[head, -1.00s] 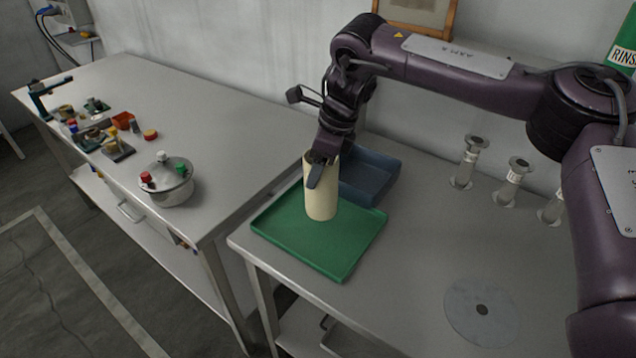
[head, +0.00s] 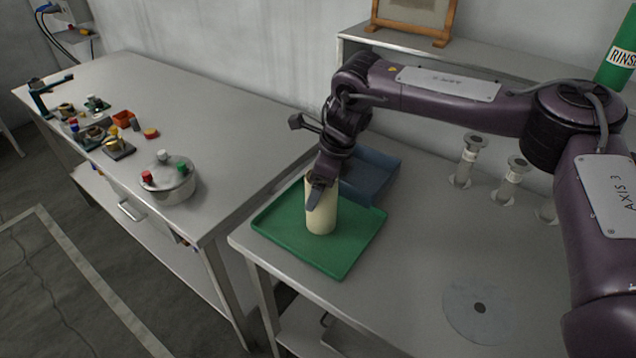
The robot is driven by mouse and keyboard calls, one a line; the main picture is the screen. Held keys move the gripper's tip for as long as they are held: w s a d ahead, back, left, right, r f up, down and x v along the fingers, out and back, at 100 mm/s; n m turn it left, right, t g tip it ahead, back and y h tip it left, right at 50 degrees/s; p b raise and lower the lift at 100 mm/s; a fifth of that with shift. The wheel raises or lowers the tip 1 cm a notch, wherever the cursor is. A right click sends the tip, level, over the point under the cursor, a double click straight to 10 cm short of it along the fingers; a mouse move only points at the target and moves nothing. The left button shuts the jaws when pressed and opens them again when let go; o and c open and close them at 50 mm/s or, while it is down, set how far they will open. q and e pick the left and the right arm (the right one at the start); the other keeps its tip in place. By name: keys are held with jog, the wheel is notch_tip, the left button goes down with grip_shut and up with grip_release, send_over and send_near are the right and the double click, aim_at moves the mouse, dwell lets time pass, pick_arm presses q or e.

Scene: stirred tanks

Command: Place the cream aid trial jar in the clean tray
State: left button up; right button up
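The cream jar (head: 322,218) is a tall pale cylinder. It stands upright over the green tray (head: 290,240), and its base appears to rest on the tray floor. My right gripper (head: 318,190) comes down from above, its fingers around the jar's upper part. It looks shut on the jar; the far finger is hidden behind it. The jar's top is partly covered by the gripper. My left gripper is not in view.
A blue tray (head: 368,178) sits directly behind the green tray. Several capped vials (head: 466,165) stand at the right, with a grey disc (head: 481,309) in front. A metal pot (head: 168,181) and small parts are on the left bench. A gap separates the benches.

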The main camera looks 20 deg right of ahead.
jog(key=b+v, duration=0.1)
jog(key=v, duration=1.1)
jog(key=shift+r+b, duration=0.2)
jog(key=shift+b, duration=0.15)
jog(key=shift+w, duration=0.1)
